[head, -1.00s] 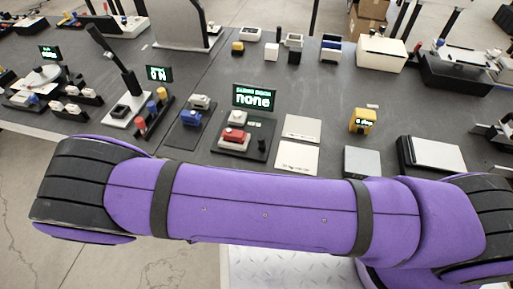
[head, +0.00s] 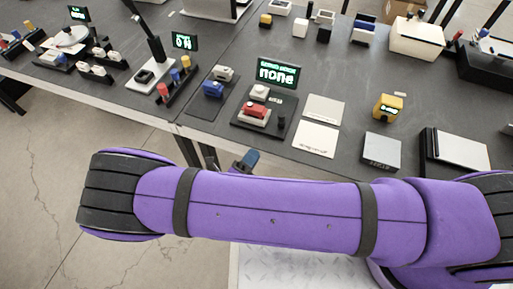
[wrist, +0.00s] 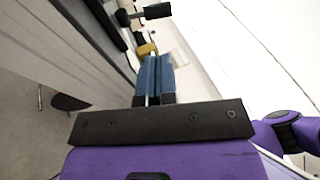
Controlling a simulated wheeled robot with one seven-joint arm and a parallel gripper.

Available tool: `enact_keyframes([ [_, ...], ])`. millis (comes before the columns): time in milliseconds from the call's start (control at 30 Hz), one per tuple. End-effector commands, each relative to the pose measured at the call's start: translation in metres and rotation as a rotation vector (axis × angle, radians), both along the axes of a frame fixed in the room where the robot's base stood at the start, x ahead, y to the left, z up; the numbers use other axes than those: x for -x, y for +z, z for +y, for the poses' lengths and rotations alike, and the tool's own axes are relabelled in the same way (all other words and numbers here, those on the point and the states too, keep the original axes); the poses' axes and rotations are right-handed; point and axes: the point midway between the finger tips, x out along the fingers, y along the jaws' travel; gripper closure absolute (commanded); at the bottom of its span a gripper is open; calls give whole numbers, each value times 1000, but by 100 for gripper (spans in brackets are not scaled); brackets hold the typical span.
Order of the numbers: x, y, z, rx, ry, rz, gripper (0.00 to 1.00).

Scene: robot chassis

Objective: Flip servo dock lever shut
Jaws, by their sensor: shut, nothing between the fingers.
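A dark dock plate (head: 240,122) carries a red block (head: 255,110) and a pale block (head: 260,92). A display behind it (head: 277,72) reads "none"; its small upper line is too blurred to read surely. I cannot pick out the dock's lever for certain. My gripper (head: 248,160) shows only its blue tip past my purple arm, at the table's front edge, apart from the dock. In the wrist view my gripper (wrist: 155,78) has its blue fingers together with nothing between them.
A tall black post with a pale base (head: 145,80) stands left of the dock. Blue and pale blocks (head: 213,88) are beside it. White plates (head: 316,138), a grey box (head: 381,151) and a yellow device (head: 388,107) stand to the right. The table edge (head: 175,127) runs near my arm.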

Motion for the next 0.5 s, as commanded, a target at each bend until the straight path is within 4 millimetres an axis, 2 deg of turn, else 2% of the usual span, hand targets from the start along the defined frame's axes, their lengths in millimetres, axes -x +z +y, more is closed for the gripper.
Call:
enact_keyframes([
  [500,-72,30,-52,2,-1,-1,100],
])
